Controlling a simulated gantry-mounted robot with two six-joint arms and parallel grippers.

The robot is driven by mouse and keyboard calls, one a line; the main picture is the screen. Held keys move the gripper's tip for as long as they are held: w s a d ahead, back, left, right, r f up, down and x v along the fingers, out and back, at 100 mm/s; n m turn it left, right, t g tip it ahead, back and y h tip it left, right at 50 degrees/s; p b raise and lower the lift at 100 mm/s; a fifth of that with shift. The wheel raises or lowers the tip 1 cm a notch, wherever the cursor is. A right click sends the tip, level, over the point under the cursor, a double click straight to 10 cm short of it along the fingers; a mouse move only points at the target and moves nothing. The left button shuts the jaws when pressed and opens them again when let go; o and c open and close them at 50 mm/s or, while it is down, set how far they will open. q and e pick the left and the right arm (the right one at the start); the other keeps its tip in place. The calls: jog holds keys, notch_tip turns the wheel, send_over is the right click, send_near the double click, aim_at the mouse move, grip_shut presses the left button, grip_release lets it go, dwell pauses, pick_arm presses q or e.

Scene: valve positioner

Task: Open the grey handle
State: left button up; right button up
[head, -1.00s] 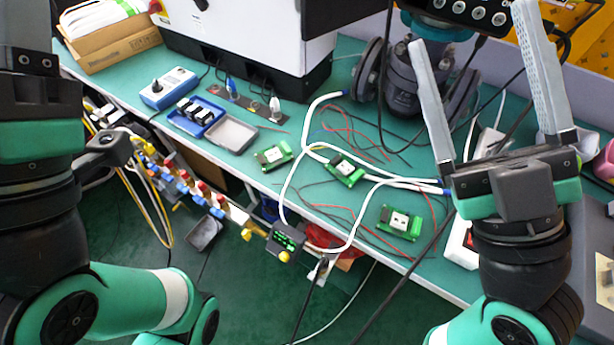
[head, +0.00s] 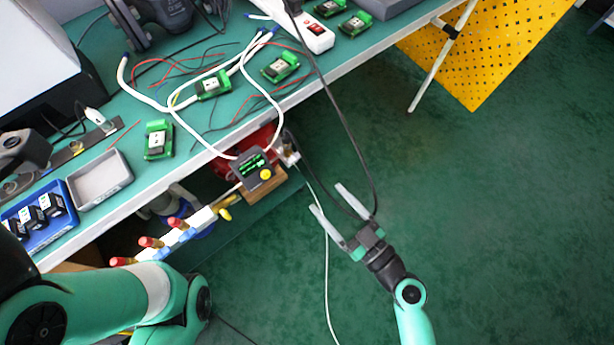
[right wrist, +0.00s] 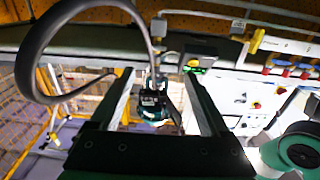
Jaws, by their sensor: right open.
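The valve positioner (head: 254,170) is a dark box with a lit green display and a yellow knob. It sits below the bench's front edge. A small pale grey fitting (head: 289,152) juts out at its right side; I cannot tell whether this is the grey handle. My right gripper (head: 327,199) is open and empty, to the lower right of the positioner, its fingers pointing up and left. In the right wrist view its two fingers (right wrist: 157,78) stand wide apart, with a dark teal-and-black device seen beyond them. My left arm shows at lower left, but its fingers are out of view.
A pipe row with red, blue and yellow handles (head: 175,235) runs left of the positioner. A black cable hangs just behind my right gripper. White tubes and green circuit boards (head: 280,66) lie on the bench (head: 110,100).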

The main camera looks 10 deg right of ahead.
aim_at(297, 160)
jog(key=x, duration=1.2)
jog(key=shift+w+d, duration=0.2)
jog(key=shift+d, duration=0.1)
jog(key=shift+c, duration=0.3)
grip_shut()
